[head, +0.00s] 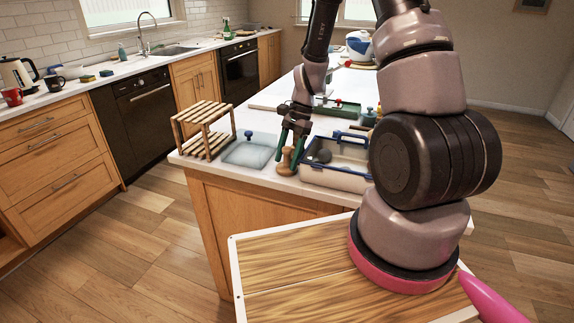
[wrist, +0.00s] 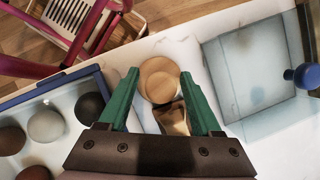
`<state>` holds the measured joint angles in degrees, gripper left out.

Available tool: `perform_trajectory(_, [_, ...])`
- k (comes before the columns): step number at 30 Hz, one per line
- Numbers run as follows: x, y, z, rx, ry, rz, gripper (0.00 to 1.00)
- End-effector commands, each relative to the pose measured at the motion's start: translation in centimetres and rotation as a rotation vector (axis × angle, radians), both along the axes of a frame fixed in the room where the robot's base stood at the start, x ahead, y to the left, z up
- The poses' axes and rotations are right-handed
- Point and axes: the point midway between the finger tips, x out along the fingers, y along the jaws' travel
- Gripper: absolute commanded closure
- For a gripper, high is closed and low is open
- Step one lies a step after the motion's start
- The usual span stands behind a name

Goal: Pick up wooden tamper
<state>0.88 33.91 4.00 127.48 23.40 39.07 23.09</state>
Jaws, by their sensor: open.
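The wooden tamper (head: 286,162) stands upright on the white counter in the head view, between a glass-like square container and a blue-edged tray. In the wrist view the tamper (wrist: 158,80) shows as a round brown top between the green fingertips, with part of its wood lower down between the fingers. My gripper (head: 292,158) is open, its green fingers pointing down around or just above the tamper. In the wrist view the gripper (wrist: 158,78) has a finger on each side of it. I cannot tell whether either finger touches it.
The blue-edged tray (head: 337,180) with dark and grey round things is close on one side. The clear square container (head: 248,154) with a blue knob is on the other. A wooden rack (head: 205,128) stands at the counter's left corner.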

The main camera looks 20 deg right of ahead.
Motion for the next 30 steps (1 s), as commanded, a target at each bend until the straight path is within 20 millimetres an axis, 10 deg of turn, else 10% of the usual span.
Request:
perform_trajectory(7, [-0.03, 0.08, -0.19, 0.0, 0.0, -0.001, 0.35])
perform_trajectory(12, [-0.04, 0.07, -0.18, 0.0, 0.0, -0.001, 1.0])
perform_trajectory(30, [-0.16, 0.01, -0.33, -0.002, 0.003, 0.0, 1.0])
